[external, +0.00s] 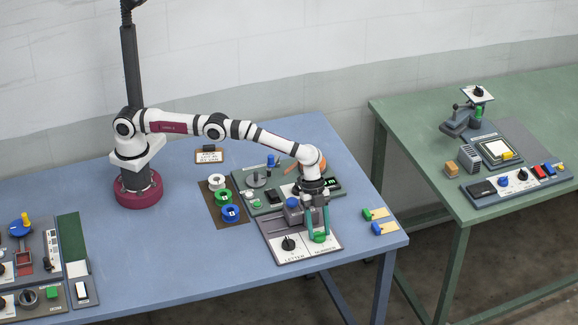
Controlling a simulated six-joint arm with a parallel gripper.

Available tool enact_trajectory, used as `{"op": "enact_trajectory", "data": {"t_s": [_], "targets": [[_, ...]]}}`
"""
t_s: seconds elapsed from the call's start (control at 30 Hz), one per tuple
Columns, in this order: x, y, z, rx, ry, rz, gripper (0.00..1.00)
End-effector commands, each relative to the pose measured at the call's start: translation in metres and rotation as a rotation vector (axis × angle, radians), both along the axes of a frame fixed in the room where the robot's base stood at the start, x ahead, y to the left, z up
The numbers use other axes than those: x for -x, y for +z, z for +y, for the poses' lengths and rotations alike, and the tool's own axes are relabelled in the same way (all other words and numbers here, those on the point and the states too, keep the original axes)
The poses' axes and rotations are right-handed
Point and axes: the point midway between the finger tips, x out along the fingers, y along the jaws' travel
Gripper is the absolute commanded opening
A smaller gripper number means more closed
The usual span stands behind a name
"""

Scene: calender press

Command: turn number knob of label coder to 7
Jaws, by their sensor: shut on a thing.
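The label coder (294,256) is a grey panel near the front right of the blue table, with the words LETTER and NUMBER on its front edge. Its number knob (320,238) is green and sits on the right side. My gripper (318,232) points down over this knob, and its teal fingers are shut on it. The fingers partly cover the knob and its dial, so the number it points to cannot be read. The black letter knob (288,244) is to the left, apart from my gripper. A blue round part (292,203) stands behind it on the panel.
A dark mat with white, green and blue spools (230,213) lies left of the coder. Behind is another device panel (256,180). Green and blue tagged pieces (378,229) lie to the right, near the table edge. Table space left of the mat is clear.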

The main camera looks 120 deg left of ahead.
Motion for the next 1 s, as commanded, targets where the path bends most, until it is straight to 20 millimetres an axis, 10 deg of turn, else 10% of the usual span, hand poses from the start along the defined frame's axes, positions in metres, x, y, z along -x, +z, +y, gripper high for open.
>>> {"op": "enact_trajectory", "data": {"t_s": [0.17, 0.2, 0.33, 0.67, 1.0], "targets": [[0.0, 0.0, 0.0, 0.001, 0.0, 0.001, 0.0], [0.0, 0.0, 0.0, 0.001, 0.0, 0.001, 0.57], [0.0, 0.0, 0.0, 0.0, 0.001, 0.0, 0.81], [0.001, 0.004, 0.001, 0.0, 0.001, 0.0, 0.81], [0.025, 0.089, 0.026, -0.002, 0.003, -0.004, 0.81]]}}
